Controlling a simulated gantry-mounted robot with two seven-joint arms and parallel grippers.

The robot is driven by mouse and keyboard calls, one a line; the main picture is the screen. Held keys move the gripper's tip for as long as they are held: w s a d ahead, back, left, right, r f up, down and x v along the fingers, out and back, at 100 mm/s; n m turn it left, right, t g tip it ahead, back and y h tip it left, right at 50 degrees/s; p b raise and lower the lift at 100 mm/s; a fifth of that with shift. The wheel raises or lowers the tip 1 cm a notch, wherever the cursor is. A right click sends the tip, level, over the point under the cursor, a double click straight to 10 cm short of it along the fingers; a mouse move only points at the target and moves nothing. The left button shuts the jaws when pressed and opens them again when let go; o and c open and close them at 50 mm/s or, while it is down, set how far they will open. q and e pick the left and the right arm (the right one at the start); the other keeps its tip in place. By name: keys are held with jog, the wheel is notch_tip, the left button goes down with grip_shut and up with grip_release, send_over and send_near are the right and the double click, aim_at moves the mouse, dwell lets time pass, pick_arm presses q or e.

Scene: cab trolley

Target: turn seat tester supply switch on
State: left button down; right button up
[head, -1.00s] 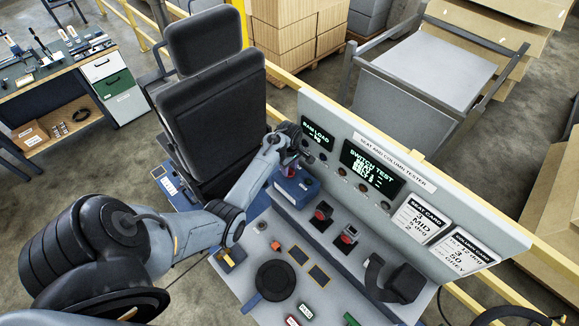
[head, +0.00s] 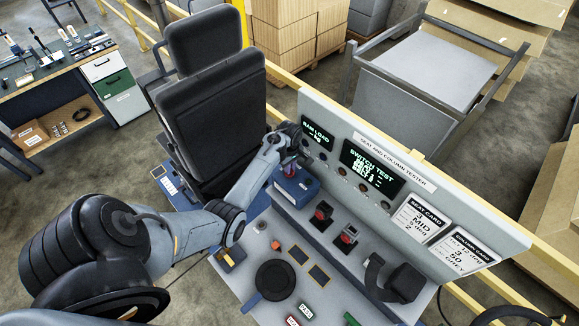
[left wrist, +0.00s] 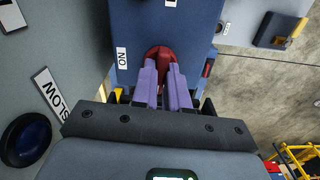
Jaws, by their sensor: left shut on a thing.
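The supply switch is a red rotary knob (left wrist: 158,53) on a blue box (left wrist: 190,22), with a white ON label (left wrist: 122,57) beside it in the left wrist view. My left gripper (left wrist: 162,68) is shut on the red knob, its two purple fingers at either side of it. In the head view the blue box (head: 298,189) stands at the far left end of the tester bench, and my left gripper (head: 290,163) reaches it from behind and above. The knob is largely hidden there. My right gripper is not in view.
The tester panel (head: 405,165) rises behind the bench, with lit RAM LOAD and SWITCH TEST displays (head: 370,168). A black seat (head: 210,110) stands to the left.

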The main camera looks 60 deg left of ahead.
pick_arm(q)
jog(key=m, duration=0.8)
jog(key=shift+m, duration=0.4)
jog(key=m, duration=0.4)
jog(key=shift+m, duration=2)
jog(key=c, duration=1.1)
grip_release()
jog(key=shift+c, duration=0.2)
jog(key=shift+r+b, duration=0.55)
jog(key=shift+r, duration=3.25)
